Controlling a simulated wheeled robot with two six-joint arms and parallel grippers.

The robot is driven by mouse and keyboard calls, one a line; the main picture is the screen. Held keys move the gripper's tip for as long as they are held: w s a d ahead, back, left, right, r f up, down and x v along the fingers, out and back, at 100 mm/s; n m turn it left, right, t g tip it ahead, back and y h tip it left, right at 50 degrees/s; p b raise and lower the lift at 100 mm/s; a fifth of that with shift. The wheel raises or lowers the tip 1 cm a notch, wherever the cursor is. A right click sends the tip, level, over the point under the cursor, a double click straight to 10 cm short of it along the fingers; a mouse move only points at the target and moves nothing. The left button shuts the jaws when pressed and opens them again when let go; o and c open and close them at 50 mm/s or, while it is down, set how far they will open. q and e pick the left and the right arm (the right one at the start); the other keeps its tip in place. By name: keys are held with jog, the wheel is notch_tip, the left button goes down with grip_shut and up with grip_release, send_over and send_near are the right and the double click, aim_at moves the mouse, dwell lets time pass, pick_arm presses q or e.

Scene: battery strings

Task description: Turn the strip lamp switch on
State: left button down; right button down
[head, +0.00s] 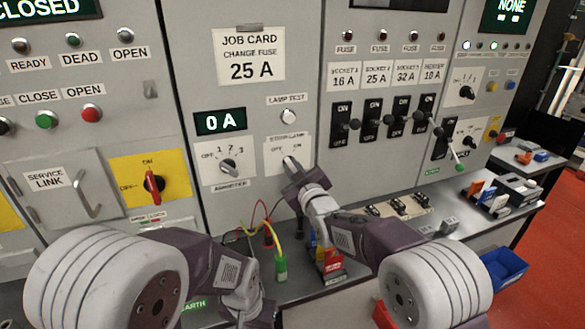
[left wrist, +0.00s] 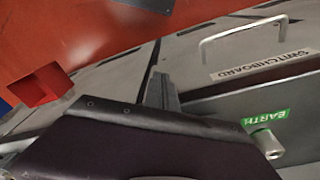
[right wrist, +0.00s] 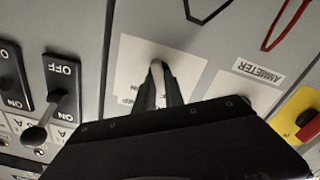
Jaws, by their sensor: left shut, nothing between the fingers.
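The strip lamp switch (head: 289,162) is on a white plate marked OFF and ON on the grey panel, below the lamp test button. Its label is partly covered. My right gripper (head: 297,174) is at this switch, fingers pointing into the panel. In the right wrist view the fingertips (right wrist: 160,82) are close together over the white plate (right wrist: 135,68), with a pale piece at their tips. I cannot tell whether they grip the lever, or which way it points. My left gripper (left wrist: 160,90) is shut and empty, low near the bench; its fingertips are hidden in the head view.
The ammeter knob (head: 228,165) is just left of the switch, and the lamp test button (head: 289,116) above it. Black breaker switches (head: 342,124) with levers stand to the right. Test leads with a green plug (head: 281,266) and fuses (head: 330,262) are below.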

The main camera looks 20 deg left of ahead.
jog(key=shift+f, duration=0.1)
jog(key=shift+m+b, duration=0.75)
jog(key=shift+m, duration=0.35)
jog(key=m+b, duration=0.1)
jog(key=m, duration=0.2)
jog(key=shift+w+d+b, duration=0.1)
jog(key=shift+b, duration=0.25)
jog(key=m+b, duration=0.1)
jog(key=m, duration=0.2)
jog(key=shift+d+m, duration=0.1)
jog(key=shift+m, duration=0.3)
jog(key=shift+m+b, duration=0.3)
jog(key=shift+m, duration=1.1)
